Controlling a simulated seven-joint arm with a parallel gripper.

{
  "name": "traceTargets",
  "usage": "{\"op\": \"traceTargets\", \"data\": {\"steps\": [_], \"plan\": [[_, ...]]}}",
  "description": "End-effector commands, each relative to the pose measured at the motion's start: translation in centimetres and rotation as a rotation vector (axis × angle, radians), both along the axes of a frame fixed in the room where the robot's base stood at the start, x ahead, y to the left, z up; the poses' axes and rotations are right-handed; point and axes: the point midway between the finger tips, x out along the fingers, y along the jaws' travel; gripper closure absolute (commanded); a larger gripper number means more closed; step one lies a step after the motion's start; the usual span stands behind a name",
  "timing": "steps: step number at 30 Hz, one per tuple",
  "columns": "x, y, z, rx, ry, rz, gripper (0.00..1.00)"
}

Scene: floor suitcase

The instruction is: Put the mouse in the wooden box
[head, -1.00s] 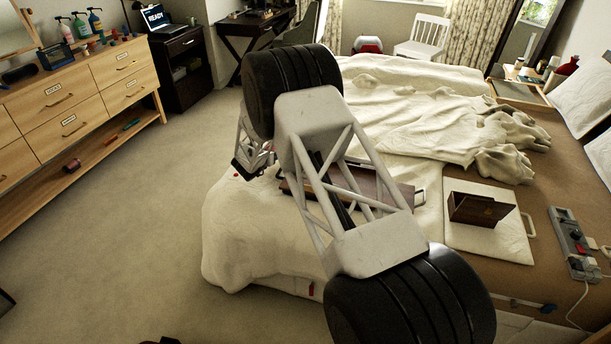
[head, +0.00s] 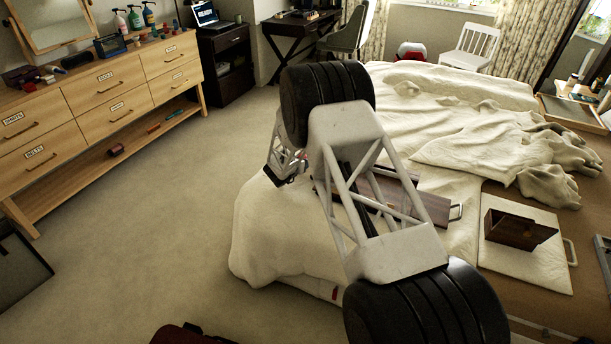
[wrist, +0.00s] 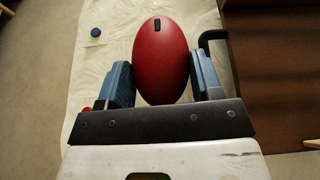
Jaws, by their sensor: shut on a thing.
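The mouse is red and oval with a small black wheel (wrist: 157,25). In the wrist view the mouse (wrist: 162,62) sits between the two blue fingers of my gripper (wrist: 162,80), which is shut on it. In the head view my gripper (head: 288,170) is at the near left edge of the bed, mostly behind my own arm, and the mouse cannot be made out there. The wooden box (head: 517,228) is dark brown and stands on a pale board on the bed, to the right of my arm.
A brown case (head: 432,207) with a handle lies on the bed, partly behind my arm. The pale board (head: 505,272) under the box has a handle. A drawer dresser (head: 110,105) stands at left. The carpet (head: 170,220) between is clear.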

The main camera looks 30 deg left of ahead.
Motion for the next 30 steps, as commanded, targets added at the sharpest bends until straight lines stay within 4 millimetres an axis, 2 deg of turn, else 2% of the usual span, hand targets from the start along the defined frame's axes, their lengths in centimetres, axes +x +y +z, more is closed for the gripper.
{"op": "traceTargets", "data": {"steps": [6, 22, 30], "plan": [[0.0, 0.0, -2.5, -0.001, 0.0, 0.0, 0.65], [0.0, 0.0, -3.3, 0.0, 0.0, 0.0, 0.65], [0.0, 0.0, -5.6, 0.0, 0.0, 0.0, 0.65]]}}
